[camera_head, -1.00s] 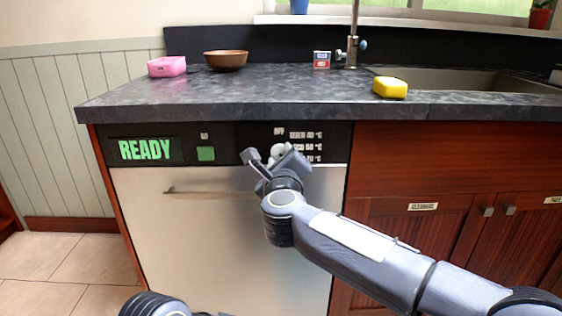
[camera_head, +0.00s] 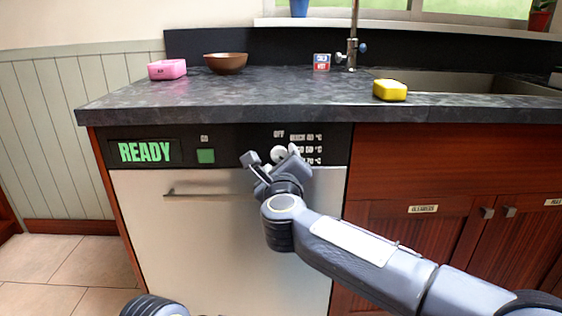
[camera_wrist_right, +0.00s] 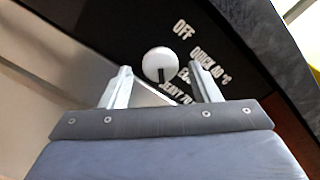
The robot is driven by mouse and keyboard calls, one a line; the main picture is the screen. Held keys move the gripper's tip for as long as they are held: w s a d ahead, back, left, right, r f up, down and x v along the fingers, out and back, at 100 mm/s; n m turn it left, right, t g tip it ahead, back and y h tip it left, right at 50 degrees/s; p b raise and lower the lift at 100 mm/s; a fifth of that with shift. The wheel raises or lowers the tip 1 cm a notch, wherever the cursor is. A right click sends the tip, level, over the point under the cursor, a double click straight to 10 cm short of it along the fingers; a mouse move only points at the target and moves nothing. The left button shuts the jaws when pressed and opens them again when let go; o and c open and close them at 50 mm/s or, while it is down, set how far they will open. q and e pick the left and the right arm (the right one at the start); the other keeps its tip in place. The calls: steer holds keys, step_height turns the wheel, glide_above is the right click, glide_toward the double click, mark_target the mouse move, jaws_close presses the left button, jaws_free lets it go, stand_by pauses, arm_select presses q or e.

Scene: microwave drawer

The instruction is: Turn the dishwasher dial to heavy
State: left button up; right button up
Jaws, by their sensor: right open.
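The dial is a round white knob (camera_head: 279,153) on the dishwasher's black control panel (camera_head: 228,140), partly hidden by my right gripper in the head view. In the right wrist view the dial (camera_wrist_right: 158,62) shows a dark mark at its lower edge. Labels for OFF, quick, eco and heavy settings run beside it; the heavy label (camera_wrist_right: 178,92) is partly covered by a finger. My right gripper (camera_head: 271,160) is open in front of the dial, its fingers appearing on either side of it. I cannot tell whether they touch it. My left gripper is out of view.
A green READY display (camera_head: 146,151) and a green button (camera_head: 206,155) are left on the panel. The dishwasher door (camera_head: 200,230) with its bar handle (camera_head: 210,194) is below. The countertop (camera_head: 250,92) overhangs the panel and holds a yellow sponge (camera_head: 390,90).

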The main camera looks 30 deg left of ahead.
steer(key=v, duration=0.7)
steer(key=shift+d+p, duration=0.2)
steer(key=shift+p, duration=0.2)
steer(key=shift+s, duration=0.15)
